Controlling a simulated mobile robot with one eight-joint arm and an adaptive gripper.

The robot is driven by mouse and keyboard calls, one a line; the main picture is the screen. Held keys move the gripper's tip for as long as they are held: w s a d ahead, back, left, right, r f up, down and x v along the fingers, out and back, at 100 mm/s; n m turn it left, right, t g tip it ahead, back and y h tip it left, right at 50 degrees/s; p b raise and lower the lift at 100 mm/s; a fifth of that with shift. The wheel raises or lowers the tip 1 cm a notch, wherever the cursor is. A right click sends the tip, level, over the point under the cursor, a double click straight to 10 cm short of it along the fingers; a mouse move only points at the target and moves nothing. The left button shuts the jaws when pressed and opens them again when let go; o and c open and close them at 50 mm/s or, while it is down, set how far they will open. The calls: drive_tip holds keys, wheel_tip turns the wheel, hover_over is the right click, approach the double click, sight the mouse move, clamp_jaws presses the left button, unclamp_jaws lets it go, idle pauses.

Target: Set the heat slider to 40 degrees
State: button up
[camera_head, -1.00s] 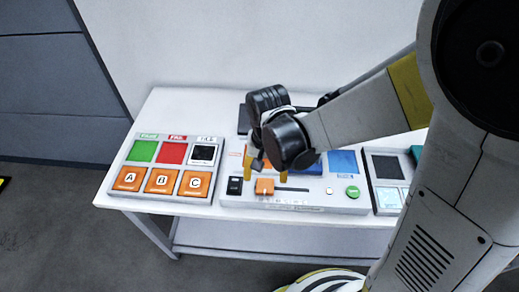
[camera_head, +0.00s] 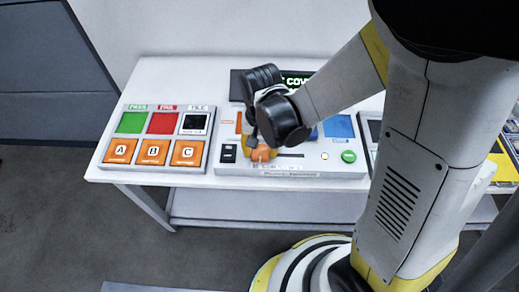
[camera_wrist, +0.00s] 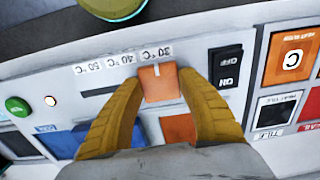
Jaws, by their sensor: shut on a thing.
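The heat slider's orange knob (camera_wrist: 160,83) sits at the 30 °C label, at the end of its dark slot (camera_wrist: 97,91) nearest the black ON/OFF switch. In the wrist view the 40 °C and 50 °C labels (camera_wrist: 103,64) follow to the left along the slot. My gripper (camera_wrist: 160,80) is shut on the knob, one yellow finger on each side. In the head view the knob (camera_head: 262,154) is partly hidden by the fingers, and the bare slot runs to the right of it.
The ON/OFF switch (camera_wrist: 225,66) is close beside the right finger. A green button (camera_head: 348,156) is on the panel's right. A panel with green, red and orange A, B, C squares (camera_head: 210,120) lies to the left on the white table (camera_head: 180,78).

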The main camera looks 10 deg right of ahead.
sight(277, 155)
drive_tip(key=d, duration=0.2)
drive_tip(key=s+d, duration=0.1)
drive_tip(key=d, duration=0.1)
drive_tip(key=shift+d, duration=0.4)
drive_tip(key=o, duration=1.4)
wheel_tip(277, 155, up, 12)
